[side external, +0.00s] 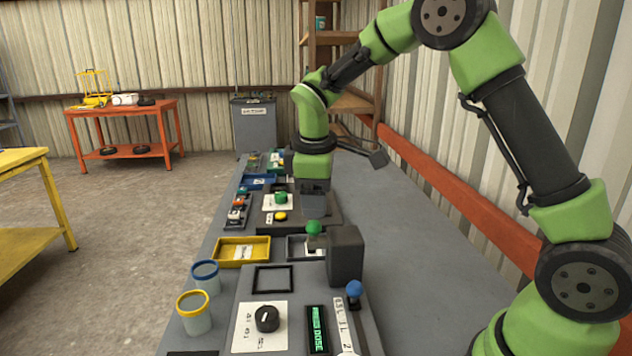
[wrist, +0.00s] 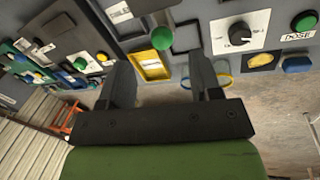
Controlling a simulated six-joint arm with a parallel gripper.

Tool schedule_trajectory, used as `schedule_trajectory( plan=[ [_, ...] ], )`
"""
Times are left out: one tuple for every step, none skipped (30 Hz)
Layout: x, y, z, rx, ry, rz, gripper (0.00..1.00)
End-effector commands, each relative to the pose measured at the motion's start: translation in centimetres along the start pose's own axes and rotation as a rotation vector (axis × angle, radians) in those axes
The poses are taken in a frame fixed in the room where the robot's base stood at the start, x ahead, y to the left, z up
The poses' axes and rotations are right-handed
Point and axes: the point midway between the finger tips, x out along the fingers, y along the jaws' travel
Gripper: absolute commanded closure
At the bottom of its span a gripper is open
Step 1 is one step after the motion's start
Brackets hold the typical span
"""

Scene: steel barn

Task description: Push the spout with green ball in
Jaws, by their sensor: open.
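The spout with a green ball (side external: 313,228) on its end juts from the left side of a dark upright block (side external: 346,256) on the grey bench. In the wrist view the green ball (wrist: 162,38) shows between and just beyond my two fingers. My gripper (side external: 315,204) points down above and slightly behind the green ball in the side view, apart from it as far as I can tell. In the wrist view my gripper (wrist: 160,70) is open with nothing between its fingers. The arm partly hides the bench behind it.
A lever with a blue ball (side external: 354,289) and a panel with a black knob (side external: 267,318) stand nearer the side camera. A yellow tray (side external: 220,250), a blue-rimmed cup (side external: 206,277) and a yellow-rimmed cup (side external: 195,313) lie left. The bench's right side is clear.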

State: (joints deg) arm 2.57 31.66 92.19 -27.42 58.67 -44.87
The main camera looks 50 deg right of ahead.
Motion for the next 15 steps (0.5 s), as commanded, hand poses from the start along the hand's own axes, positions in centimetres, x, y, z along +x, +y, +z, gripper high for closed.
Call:
schedule_trajectory(
  plan=[
    [-1.0,0.0,-0.1,0.000,0.005,0.003,0.42],
    [-1.4,0.0,0.0,0.000,0.004,0.002,0.42],
    [-2.0,0.1,0.0,0.001,0.004,0.003,0.42],
    [-2.3,0.1,0.0,0.000,0.003,0.002,0.42],
    [-2.6,0.1,0.0,-0.001,0.002,0.002,0.42],
    [-2.9,0.0,0.0,0.000,0.001,0.001,0.42],
    [-3.1,0.0,0.0,0.000,0.001,0.001,0.42],
    [-3.2,0.0,0.0,0.000,0.001,0.001,0.42],
    [-3.4,0.0,0.0,0.001,0.000,0.000,0.42],
    [-3.4,0.0,0.0,0.001,0.000,-0.001,0.42],
    [-3.4,0.0,0.0,0.000,0.000,-0.001,0.42],
    [-3.4,0.0,0.0,0.000,-0.001,-0.001,0.42],
    [-3.4,0.0,0.0,0.000,-0.001,-0.001,0.42],
    [-3.4,0.0,0.0,0.000,-0.001,-0.001,0.42],
    [-3.4,0.0,0.0,0.000,-0.001,-0.001,0.42]
  ],
)
